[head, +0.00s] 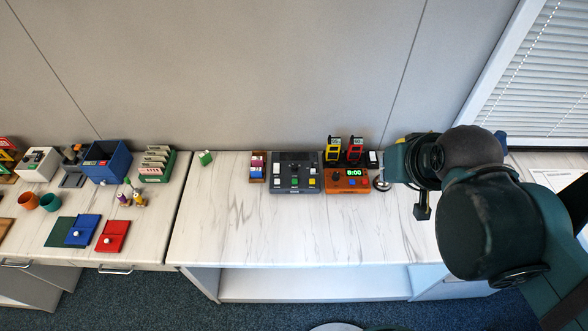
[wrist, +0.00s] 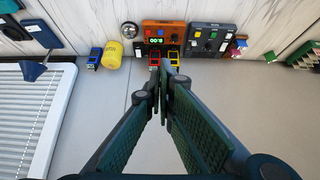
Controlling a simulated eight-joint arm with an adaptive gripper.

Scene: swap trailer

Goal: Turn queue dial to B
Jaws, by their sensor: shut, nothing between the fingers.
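An orange box (head: 346,187) with a lit green display (head: 354,173), a dark round knob (head: 336,177) and coloured buttons stands on the right-hand counter. A dark grey panel (head: 285,187) with white, green and yellow buttons sits just left of it. I cannot tell which control is the queue dial, and no letter B is legible. My gripper (wrist: 163,70) is shut and empty, apart from both. Its fingers are not clear in the head view.
Yellow (head: 333,148) and red (head: 355,150) handheld devices stand behind the orange box. A silver round thing (head: 381,183) is right of it, near my arm. A yellow cylinder (wrist: 111,55) shows in the wrist view. The counter's front is clear; a blue bin (head: 107,163) stands left.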

